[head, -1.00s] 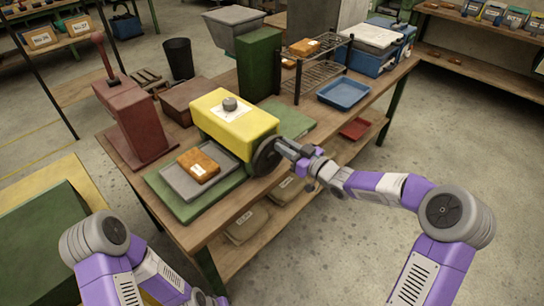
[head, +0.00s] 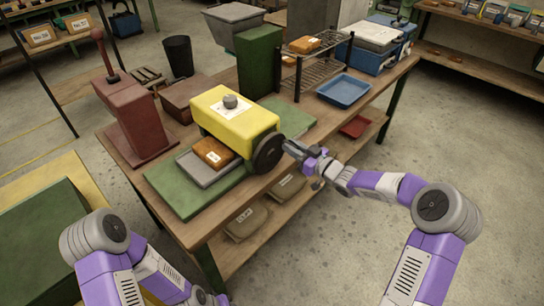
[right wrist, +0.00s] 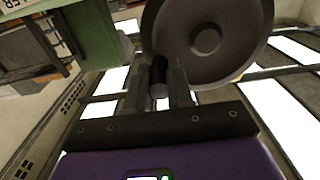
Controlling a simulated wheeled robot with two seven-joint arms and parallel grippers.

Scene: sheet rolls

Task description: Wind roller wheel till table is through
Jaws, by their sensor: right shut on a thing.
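The yellow roller machine (head: 240,125) stands on a green base (head: 185,200) on the workbench. Its dark wheel (head: 268,155) is on the right side and also shows large in the right wrist view (right wrist: 220,40). My right gripper (head: 291,148) is shut on the wheel's handle (right wrist: 159,90), which sits between the two fingers. The grey sliding table (head: 198,174) carries an orange block (head: 212,152) with a white label. The table's far part is hidden beneath the yellow housing, and the block is close to the housing's near side. My left gripper is out of view; only its arm shows.
A dark red lever press (head: 138,125) stands left of the machine. A wire rack (head: 315,75), a blue tray (head: 343,91) and a green box (head: 259,62) stand behind it. Sacks (head: 247,221) lie on the shelf below. The floor to the right is clear.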

